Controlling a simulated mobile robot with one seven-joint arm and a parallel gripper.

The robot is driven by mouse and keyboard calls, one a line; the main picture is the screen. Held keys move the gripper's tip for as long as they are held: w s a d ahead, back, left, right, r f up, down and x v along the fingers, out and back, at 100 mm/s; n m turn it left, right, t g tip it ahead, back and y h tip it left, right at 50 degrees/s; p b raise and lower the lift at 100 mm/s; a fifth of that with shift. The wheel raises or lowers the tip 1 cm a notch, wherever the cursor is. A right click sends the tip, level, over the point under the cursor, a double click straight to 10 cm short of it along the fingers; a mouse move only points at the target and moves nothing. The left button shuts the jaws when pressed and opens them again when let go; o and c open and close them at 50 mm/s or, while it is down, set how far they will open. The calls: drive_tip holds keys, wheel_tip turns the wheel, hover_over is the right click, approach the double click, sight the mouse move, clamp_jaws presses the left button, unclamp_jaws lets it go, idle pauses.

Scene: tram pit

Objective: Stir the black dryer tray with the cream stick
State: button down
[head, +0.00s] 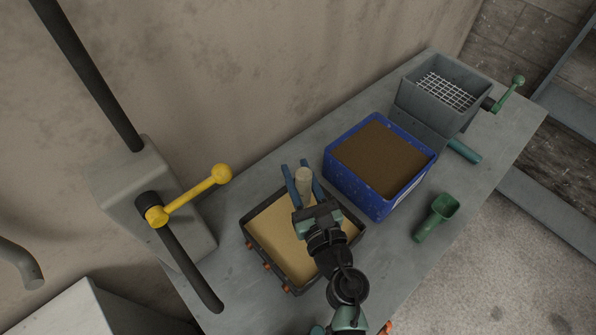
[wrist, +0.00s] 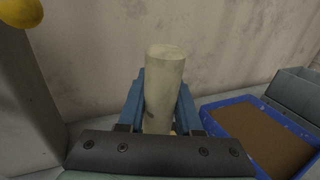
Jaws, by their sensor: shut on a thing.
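The black dryer tray (head: 259,243) sits on the grey bench and holds a layer of pale sand-coloured material. My gripper (head: 303,178) is over the tray's far side, with its blue fingers shut on the cream stick (head: 304,183). In the wrist view the cream stick (wrist: 164,80) stands roughly upright between the blue fingers (wrist: 162,105). Its lower end is hidden behind my gripper, so I cannot tell whether it touches the sand. My arm covers part of the tray's right side.
A blue crate (head: 374,206) of brown material stands right of the tray. A green scoop (head: 437,217) lies on the bench (head: 405,262). A grey hopper (head: 420,108) with a mesh stands at the far end. A yellow-handled lever (head: 194,194) rises at left by the wall.

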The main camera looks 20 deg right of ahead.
wheel_tip(320, 180, up, 5)
drive_tip(key=p, duration=0.4)
drive_tip(key=shift+p, duration=0.4)
idle(0.4)
